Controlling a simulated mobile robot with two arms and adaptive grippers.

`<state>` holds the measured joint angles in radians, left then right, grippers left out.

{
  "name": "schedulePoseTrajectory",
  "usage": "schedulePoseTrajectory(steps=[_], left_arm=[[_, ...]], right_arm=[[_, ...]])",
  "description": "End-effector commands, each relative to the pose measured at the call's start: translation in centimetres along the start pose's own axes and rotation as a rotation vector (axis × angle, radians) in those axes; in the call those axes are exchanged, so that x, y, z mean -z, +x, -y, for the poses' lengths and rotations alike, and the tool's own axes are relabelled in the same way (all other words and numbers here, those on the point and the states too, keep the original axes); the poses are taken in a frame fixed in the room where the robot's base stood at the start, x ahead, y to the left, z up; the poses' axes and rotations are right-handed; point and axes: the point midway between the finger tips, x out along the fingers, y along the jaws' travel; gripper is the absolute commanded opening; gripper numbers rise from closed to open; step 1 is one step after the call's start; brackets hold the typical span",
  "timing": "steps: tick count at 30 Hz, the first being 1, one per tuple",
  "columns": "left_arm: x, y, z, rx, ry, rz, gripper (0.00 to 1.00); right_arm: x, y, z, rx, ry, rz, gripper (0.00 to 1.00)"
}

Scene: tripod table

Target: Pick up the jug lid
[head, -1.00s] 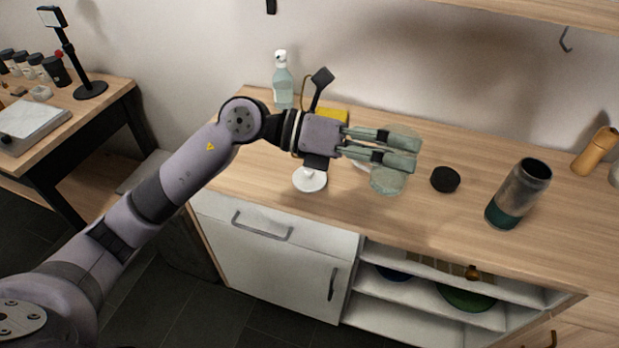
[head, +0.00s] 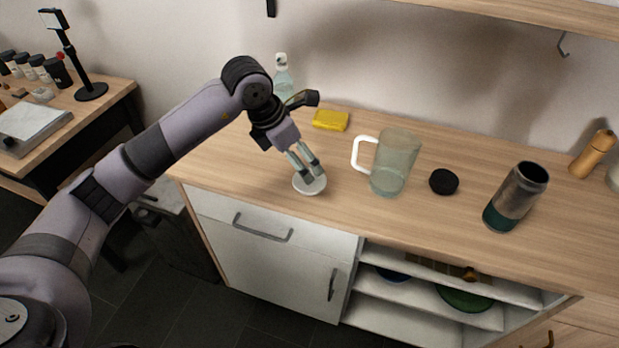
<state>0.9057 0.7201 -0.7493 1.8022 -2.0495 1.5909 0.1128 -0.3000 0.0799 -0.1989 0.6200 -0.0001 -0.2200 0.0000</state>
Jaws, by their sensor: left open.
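The jug lid (head: 311,189) is a small white disc lying on the wooden counter, left of the jug. Its top middle is hidden behind my fingers. My left gripper (head: 313,178) points down right over the lid with its two fingers apart; I cannot tell whether the fingertips touch it. The jug (head: 397,162) is clear greenish with a white handle (head: 362,152) on its left side, and stands upright without a lid on it. My right gripper is not in view.
A black round cap (head: 443,181) and a steel and green flask (head: 515,197) stand right of the jug. A yellow sponge (head: 331,120) and a clear bottle (head: 283,78) are behind the lid. The counter's front edge is close to the lid. Open shelves are below.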

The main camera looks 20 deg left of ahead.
Motion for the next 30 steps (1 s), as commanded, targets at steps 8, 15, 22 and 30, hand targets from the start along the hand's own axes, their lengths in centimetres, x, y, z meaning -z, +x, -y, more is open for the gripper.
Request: schedulePoseTrajectory(steps=[8,15,22,30], left_arm=[[-0.1,3.6,0.1,0.002,-0.001,0.0,0.9],[-0.5,5.9,-0.2,0.004,-0.003,-0.001,0.9],[-0.7,8.8,-0.4,0.003,0.0,0.001,0.9],[-0.6,9.0,-0.5,0.001,0.001,0.001,0.89]], right_arm=[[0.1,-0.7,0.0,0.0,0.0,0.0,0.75],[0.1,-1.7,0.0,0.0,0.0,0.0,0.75],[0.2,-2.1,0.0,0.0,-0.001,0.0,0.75],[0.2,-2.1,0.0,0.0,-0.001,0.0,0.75]])
